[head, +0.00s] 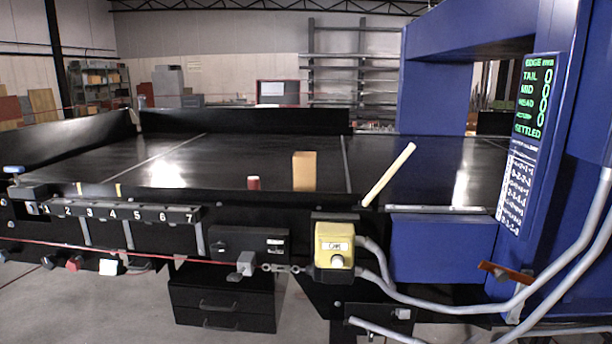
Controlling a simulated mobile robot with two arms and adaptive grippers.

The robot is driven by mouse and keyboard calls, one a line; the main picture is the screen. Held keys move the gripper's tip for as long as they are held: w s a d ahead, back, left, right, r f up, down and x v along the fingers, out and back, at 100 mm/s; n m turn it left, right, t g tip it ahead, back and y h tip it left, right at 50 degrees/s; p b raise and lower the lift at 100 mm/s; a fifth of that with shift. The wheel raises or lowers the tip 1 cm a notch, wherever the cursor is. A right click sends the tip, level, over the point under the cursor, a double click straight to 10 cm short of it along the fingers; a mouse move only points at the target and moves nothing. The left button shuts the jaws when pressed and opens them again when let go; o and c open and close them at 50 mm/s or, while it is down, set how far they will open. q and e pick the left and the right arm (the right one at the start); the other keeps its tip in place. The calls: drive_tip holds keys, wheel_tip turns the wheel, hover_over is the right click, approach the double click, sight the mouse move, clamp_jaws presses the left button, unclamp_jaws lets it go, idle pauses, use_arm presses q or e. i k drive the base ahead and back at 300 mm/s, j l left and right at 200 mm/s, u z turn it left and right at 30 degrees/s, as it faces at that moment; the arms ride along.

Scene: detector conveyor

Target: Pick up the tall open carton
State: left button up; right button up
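A tall tan carton (304,172) stands upright on the black conveyor belt (235,165), near its front edge and right of the belt's middle. Neither of my grippers is in view, and nothing touches the carton.
A small dark red can-like object (253,183) stands left of the carton. A pale stick (388,175) leans up at the front edge to the right. A yellow button box (334,245) and numbered strip (125,212) line the front. A blue detector housing (435,95) stands right.

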sight(304, 163)
drive_tip(key=i+l, duration=0.2)
drive_tip(key=l, duration=0.15)
drive_tip(key=i+l, duration=0.2)
drive_tip(key=l, duration=0.2)
drive_tip(key=i+l+u, duration=0.1)
drive_tip(key=l, duration=0.25)
drive_tip(key=i, duration=0.05)
